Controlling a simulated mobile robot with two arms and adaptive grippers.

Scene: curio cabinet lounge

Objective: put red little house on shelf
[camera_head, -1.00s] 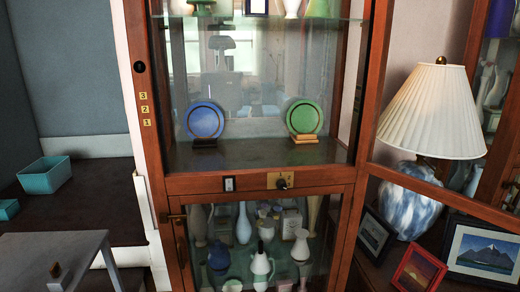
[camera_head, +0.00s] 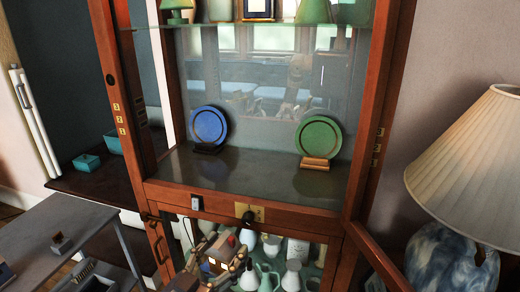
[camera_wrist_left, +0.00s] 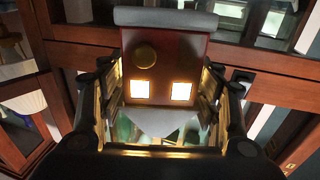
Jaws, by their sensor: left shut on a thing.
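The red little house (camera_wrist_left: 166,50) has a dark red wall, two lit windows, a round disc and a grey roof edge in the left wrist view. My left gripper (camera_wrist_left: 164,98) is shut on it, with a finger on each side. In the head view the small house (camera_head: 222,247) and my left gripper (camera_head: 217,264) are low in front of the cabinet, below shelf level. The cabinet shelf (camera_head: 255,178) is behind and above them, bearing a blue plate (camera_head: 209,126) and a green plate (camera_head: 320,138) on stands, with bare room between. My right gripper is not in view.
An open glass door (camera_head: 382,258) swings out at the right, near a lamp (camera_head: 470,150). The lower cabinet holds several vases (camera_head: 291,277). A grey table (camera_head: 50,225) stands at the left. An upper glass shelf (camera_head: 245,25) carries ornaments.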

